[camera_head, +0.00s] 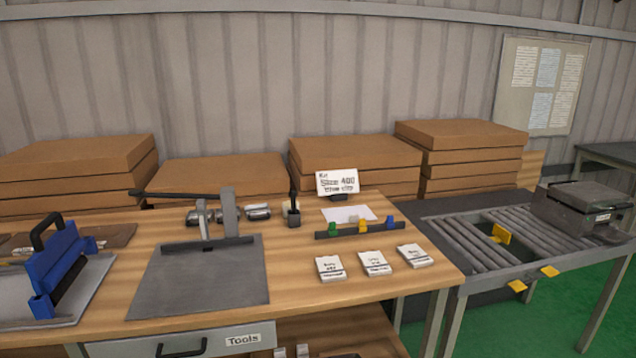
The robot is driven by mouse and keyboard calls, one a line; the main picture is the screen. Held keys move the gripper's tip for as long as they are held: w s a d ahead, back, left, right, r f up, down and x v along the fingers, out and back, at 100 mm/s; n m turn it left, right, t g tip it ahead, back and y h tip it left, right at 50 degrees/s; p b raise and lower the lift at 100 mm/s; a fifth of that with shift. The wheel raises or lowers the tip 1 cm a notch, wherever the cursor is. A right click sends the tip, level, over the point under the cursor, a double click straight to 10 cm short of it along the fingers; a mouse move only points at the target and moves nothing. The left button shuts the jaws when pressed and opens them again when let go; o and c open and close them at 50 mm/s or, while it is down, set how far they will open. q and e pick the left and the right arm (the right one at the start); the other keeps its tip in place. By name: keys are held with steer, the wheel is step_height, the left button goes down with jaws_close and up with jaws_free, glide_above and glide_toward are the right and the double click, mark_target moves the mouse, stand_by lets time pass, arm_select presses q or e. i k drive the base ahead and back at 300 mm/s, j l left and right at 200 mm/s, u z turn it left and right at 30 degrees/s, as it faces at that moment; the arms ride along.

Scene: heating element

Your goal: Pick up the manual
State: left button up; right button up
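Three small white booklet-like items lie in a row at the front right of the wooden workbench: a left one (331,269), a middle one (375,263) and a right one (414,256). Each has dark print too small to read. A flat white sheet (343,214) lies farther back, partly behind a dark strip. I cannot tell which of these is the manual. Neither of my grippers is in view.
A sign (337,182) stands behind. A roller conveyor (480,240) adjoins on the right.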

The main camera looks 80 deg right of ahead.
mark_target(375, 264)
steer(key=z, duration=2.9)
